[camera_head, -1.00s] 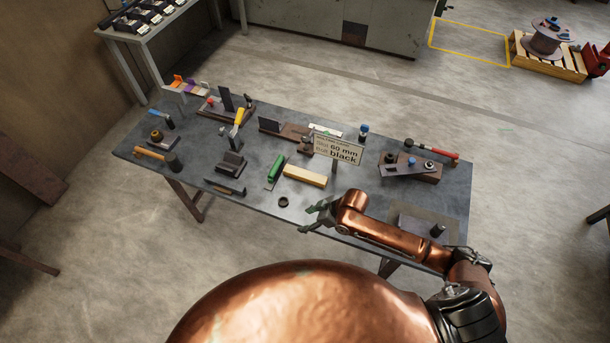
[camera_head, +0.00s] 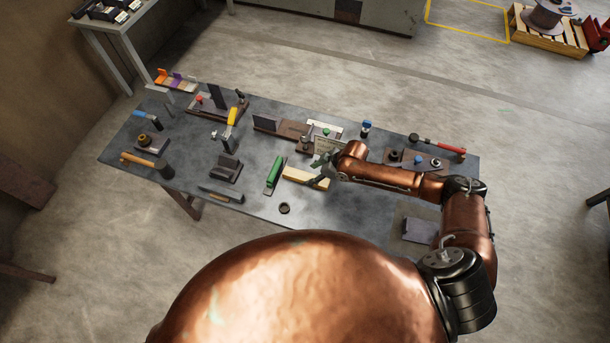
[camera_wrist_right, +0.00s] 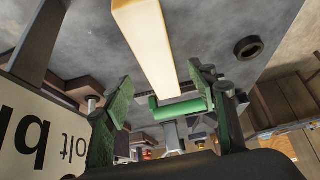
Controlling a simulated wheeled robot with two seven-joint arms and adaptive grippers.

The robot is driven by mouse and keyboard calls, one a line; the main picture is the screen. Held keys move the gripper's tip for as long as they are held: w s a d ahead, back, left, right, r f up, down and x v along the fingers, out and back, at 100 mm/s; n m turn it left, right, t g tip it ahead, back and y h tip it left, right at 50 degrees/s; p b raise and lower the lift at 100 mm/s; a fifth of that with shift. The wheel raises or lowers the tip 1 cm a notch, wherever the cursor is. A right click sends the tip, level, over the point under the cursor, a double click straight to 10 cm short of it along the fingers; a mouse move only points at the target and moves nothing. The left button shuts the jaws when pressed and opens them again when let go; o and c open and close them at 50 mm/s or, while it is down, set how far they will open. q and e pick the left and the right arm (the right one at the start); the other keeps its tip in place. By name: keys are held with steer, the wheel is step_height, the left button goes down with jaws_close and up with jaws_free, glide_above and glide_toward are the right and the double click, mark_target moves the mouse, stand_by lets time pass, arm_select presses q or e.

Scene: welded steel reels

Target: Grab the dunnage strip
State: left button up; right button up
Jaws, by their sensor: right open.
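The dunnage strip (camera_head: 303,177) is a pale yellow wooden bar lying on the dark metal table, right of the green-handled tool. In the right wrist view the strip (camera_wrist_right: 148,45) runs from the top edge down to between my fingertips. My right gripper (camera_head: 325,169) is over the strip's right end, which it partly hides. It is open; in the right wrist view its two green fingers (camera_wrist_right: 161,92) stand apart on either side of the strip. I cannot tell whether they touch it. My left gripper is not in view.
The green-handled tool (camera_head: 275,173) lies close left of the strip, and a black ring (camera_head: 284,208) lies in front. A sign card (camera_head: 328,146) stands behind, partly hidden by my gripper. A dark block (camera_head: 229,167) is further left. The table's front middle is mostly clear.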

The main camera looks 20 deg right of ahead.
mark_target(306, 176)
steer(key=p+x, duration=0.1)
steer(key=x, duration=0.2)
steer(key=shift+w, duration=0.1)
steer(key=shift+x, duration=0.95)
steer(key=shift+f, duration=0.2)
steer(key=c, duration=1.3)
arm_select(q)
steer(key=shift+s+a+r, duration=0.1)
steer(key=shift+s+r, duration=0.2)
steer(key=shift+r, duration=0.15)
arm_select(e)
steer(key=shift+c, duration=0.2)
